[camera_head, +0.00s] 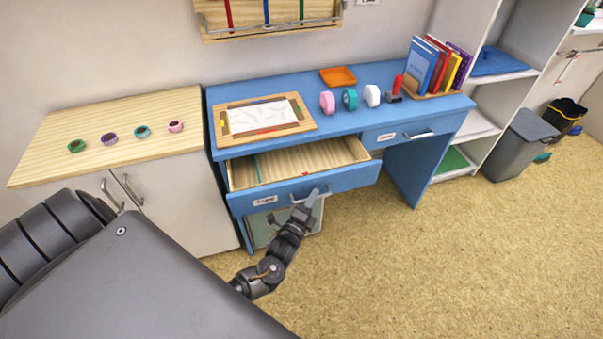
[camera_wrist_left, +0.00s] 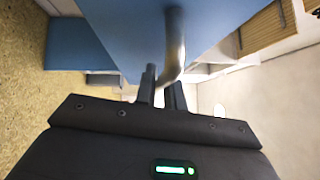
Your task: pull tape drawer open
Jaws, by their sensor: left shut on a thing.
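The tape drawer (camera_head: 340,181) is the wide left drawer of the blue desk (camera_head: 308,85). It stands partly out, with its wooden inside showing and a label on its blue front. Its metal handle (camera_head: 311,196) is at the middle of the front. My left gripper (camera_head: 311,203) is at this handle. In the left wrist view, the fingers (camera_wrist_left: 162,90) are shut on the curved handle bar (camera_wrist_left: 174,45). My right gripper is not in view.
A second drawer (camera_head: 405,134) at the right is shut. Rolls of tape, an orange tray (camera_head: 338,77) and books (camera_head: 437,65) stand on the desk. A cabinet (camera_head: 160,190) with a wooden top stands at the left. The floor (camera_head: 440,260) in front is clear.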

